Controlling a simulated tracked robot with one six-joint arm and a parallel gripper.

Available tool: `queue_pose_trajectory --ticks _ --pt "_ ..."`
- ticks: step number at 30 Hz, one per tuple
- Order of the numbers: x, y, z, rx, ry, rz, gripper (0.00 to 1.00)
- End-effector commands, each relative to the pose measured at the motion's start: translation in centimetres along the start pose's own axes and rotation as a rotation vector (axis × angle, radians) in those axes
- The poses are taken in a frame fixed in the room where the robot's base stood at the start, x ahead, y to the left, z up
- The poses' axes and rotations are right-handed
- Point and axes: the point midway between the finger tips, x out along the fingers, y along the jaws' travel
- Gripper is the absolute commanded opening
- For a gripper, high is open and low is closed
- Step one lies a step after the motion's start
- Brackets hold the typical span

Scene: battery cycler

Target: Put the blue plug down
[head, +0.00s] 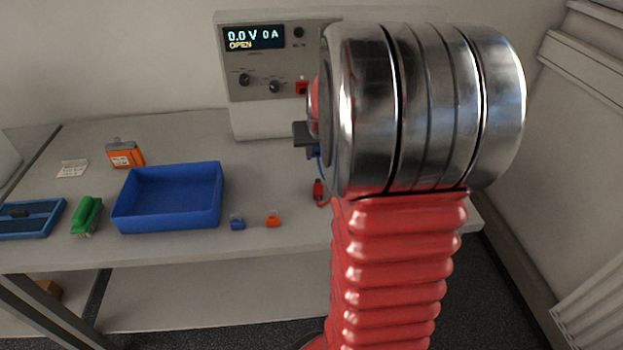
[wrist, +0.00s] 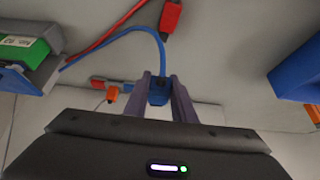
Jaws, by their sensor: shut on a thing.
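In the wrist view, my gripper (wrist: 160,80) is shut on the blue plug (wrist: 158,93), which sits between the two grey fingers. A blue cable (wrist: 135,33) curves from the plug up and over to the left. In the head view, my arm hides most of the gripper and plug; a bit of blue shows at the arm's left edge, in front of the cycler. Whether the plug touches the bench cannot be told.
A red plug (head: 319,188) lies on the bench (head: 283,180). A blue tray (head: 168,197) stands left, with small blue (head: 237,223) and orange (head: 273,219) pieces beside it. The cycler (head: 262,95) stands at the back. A green-topped object (wrist: 25,52) is at the wrist view's left.

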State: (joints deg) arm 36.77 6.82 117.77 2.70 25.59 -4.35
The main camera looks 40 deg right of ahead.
Motion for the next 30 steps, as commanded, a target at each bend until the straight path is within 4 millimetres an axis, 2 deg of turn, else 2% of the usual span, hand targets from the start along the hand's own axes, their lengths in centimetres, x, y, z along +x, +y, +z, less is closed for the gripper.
queue_pose_trajectory --ticks 6,20,30 --pt "3.1 -0.1 1.9 -0.001 -0.004 0.000 0.11" --pt "3.9 -0.1 2.3 -0.002 -0.001 -0.001 0.11" --pt "6.9 -0.2 4.0 -0.002 -0.001 -0.002 0.11"
